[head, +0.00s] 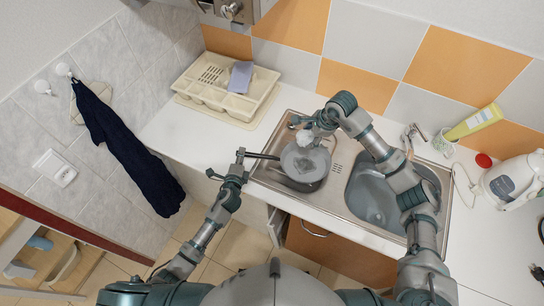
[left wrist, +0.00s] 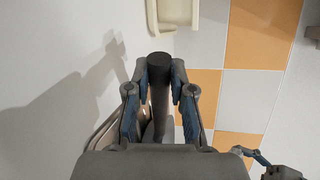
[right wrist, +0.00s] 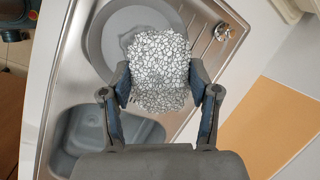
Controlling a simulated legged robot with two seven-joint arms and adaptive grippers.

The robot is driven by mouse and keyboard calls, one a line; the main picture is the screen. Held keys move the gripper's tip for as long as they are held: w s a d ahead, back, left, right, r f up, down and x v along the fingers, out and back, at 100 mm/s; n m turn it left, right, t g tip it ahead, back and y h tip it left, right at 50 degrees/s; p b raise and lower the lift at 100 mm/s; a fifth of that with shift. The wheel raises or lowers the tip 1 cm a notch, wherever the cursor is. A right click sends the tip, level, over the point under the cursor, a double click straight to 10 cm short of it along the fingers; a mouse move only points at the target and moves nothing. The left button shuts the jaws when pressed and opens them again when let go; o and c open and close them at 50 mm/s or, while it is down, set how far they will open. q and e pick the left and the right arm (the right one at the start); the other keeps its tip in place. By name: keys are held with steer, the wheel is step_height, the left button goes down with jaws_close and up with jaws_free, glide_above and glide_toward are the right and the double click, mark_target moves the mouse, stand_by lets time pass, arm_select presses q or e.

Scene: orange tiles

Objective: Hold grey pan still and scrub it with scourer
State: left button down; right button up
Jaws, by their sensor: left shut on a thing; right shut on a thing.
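The round grey pan (head: 305,163) sits over the left basin of the sink, its dark handle (head: 262,156) pointing left. My left gripper (head: 243,162) is shut on that handle; the black handle end (left wrist: 158,63) stands between its fingers in the left wrist view. My right gripper (head: 312,125) is shut on a whitish, mesh-patterned scourer (head: 304,137) at the pan's far edge. In the right wrist view the scourer (right wrist: 160,70) hides part of the pan (right wrist: 105,42); whether it touches the pan is not clear.
The sink's right basin (head: 375,195) is empty beside the pan. A cream dish rack (head: 215,95) with a bluish cloth stands at the back left.

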mark_target(299, 173)
stand_by(0.5)
steer(key=shift+w+d+f+m+g, duration=0.15)
steer(key=shift+f+m, duration=0.9)
steer(key=shift+f, duration=1.55)
steer(key=shift+f+m+g, duration=0.25)
steer(key=shift+f+m, duration=0.85)
steer(key=shift+f, duration=1.55)
steer(key=shift+w+d+f+m+g, duration=0.15)
steer(key=shift+f+m, duration=0.9)
steer(key=shift+f, duration=1.55)
steer(key=shift+s+a+f, duration=0.1)
steer(key=shift+f, duration=0.45)
steer(key=shift+w+d, duration=0.3)
steer(key=shift+w, duration=0.35)
steer(key=shift+w+d, duration=0.25)
steer(key=shift+w, duration=0.35)
steer(key=shift+w+d, duration=0.3)
steer(key=shift+w, duration=0.35)
steer(key=shift+s+a+f, duration=0.1)
steer(key=shift+s+a, duration=0.45)
steer(key=shift+s, duration=0.8)
steer(key=shift+s+a, duration=0.55)
steer(key=shift+s, duration=0.75)
steer(key=shift+s+a+f, duration=0.1)
steer(key=shift+s+a, duration=0.45)
steer(key=shift+s, duration=0.8)
